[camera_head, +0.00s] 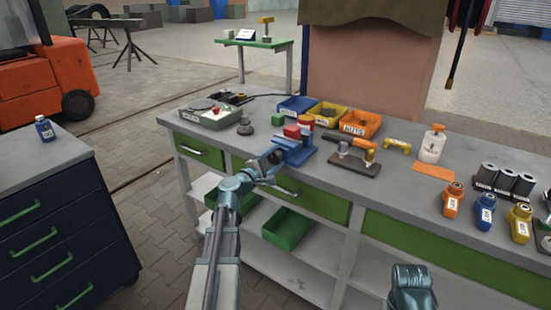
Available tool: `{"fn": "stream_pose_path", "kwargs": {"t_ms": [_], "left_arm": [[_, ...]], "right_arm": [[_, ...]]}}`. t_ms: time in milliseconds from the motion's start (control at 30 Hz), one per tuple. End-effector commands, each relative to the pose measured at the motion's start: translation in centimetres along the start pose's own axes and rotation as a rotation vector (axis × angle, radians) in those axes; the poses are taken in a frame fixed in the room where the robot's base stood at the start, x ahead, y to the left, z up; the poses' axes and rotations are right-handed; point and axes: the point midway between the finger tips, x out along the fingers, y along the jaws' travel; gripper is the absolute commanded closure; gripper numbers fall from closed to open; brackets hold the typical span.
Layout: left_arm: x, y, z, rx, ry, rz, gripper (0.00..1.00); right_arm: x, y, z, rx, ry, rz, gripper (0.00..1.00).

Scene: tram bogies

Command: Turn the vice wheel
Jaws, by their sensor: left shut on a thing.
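The blue vice (294,153) stands at the front edge of the grey workbench, with a red block (292,131) at its top. Its small dark wheel (276,156) faces the front left, partly hidden by my gripper. My left gripper (268,163) reaches up from below and is shut on the wheel. Part of my right arm or gripper (412,288) shows at the lower right, well away from the vice; its fingers cannot be made out.
A dark drawer cabinet (60,220) stands left. Paved floor (165,210) lies between.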

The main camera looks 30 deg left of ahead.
Motion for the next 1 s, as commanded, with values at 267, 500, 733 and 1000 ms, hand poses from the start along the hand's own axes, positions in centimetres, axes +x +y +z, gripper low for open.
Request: {"fn": "stream_pose_path", "kwargs": {"t_ms": [267,500,733,1000], "left_arm": [[-0.08,-0.09,0.06,0.002,0.000,-0.002,0.90],[-0.06,-0.09,0.05,0.001,-0.001,-0.002,0.04],[-0.06,-0.11,0.06,-0.008,-0.001,-0.003,0.04],[-0.04,-0.01,0.14,-0.220,-0.003,-0.004,0.04]], "right_arm": [[0.03,0.00,0.00,0.000,0.000,0.000,0.50],[0.02,0.00,0.00,0.000,0.000,0.000,0.50],[0.03,0.00,0.00,0.000,0.000,0.000,0.50],[-0.09,0.01,0.01,0.000,0.000,0.000,0.50]]}}
